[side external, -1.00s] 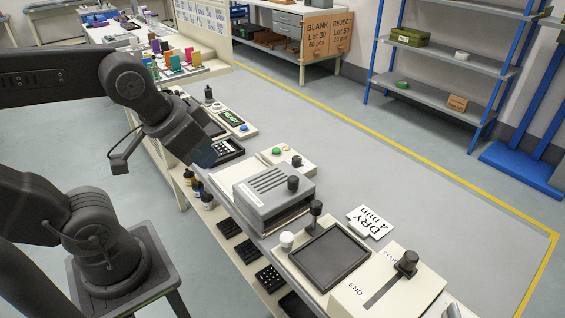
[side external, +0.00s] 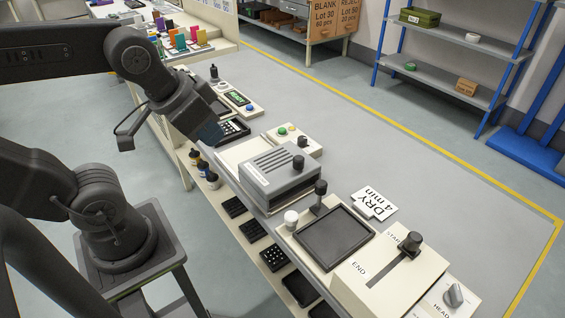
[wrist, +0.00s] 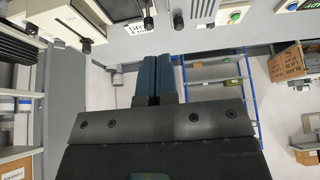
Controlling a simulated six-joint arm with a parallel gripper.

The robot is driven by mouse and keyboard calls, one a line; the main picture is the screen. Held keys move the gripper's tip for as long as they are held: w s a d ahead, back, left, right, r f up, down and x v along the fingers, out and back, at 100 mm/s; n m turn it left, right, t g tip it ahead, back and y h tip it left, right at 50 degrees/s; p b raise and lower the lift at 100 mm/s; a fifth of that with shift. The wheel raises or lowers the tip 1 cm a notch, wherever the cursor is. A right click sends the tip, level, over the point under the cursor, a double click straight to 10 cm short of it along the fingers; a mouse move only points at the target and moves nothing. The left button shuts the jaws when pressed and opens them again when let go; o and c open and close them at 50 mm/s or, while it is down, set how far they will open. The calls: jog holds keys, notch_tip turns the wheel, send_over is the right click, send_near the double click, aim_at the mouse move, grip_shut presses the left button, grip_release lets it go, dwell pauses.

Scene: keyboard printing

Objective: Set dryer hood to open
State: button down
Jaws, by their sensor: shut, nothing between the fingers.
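The dryer hood (side external: 283,176) is a grey box with dark slots on top and a black knob (side external: 299,162) at its right end. It lies over part of a pale base (side external: 236,150). In the wrist view the hood (wrist: 203,12) seems to show at the top edge, cut off. My gripper (side external: 212,137) is left of and above the hood, apart from it. In the wrist view my gripper (wrist: 158,60) has its two blue fingers together, with nothing between them.
A black tray (side external: 333,238), an upright black knob (side external: 320,188), a "DRY 4 min" sign (side external: 373,203) and a START/END slider box (side external: 350,288) lie nearer the camera.

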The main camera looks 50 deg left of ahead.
jog(key=c, duration=1.8)
grip_release()
jog(key=shift+c, duration=0.2)
jog(key=shift+o, duration=1.4)
jog(key=shift+w+r, duration=0.2)
jog(key=shift+w, duration=0.25)
jog(key=o, duration=0.5)
jog(key=w, duration=0.2)
jog(key=w+g, duration=0.1)
jog(key=w, duration=0.1)
jog(key=w+g, duration=0.1)
jog(key=w, duration=0.1)
jog(key=shift+w+a+r, duration=0.25)
jog(key=shift+a+r, duration=0.15)
jog(key=shift+c, duration=0.2)
jog(key=o, duration=0.3)
jog(key=shift+n+g, duration=0.3)
jog(key=shift+g, duration=0.3)
jog(key=w, duration=0.3)
jog(key=w+a+f, duration=0.1)
jog(key=w, duration=0.1)
jog(key=shift+w, duration=0.35)
jog(key=g, duration=0.2)
send_over(298, 158)
notch_tip(298, 158, down, 6)
jog(key=shift+n, duration=0.3)
notch_tip(298, 158, down, 14)
jog(key=shift+w+f, duration=0.1)
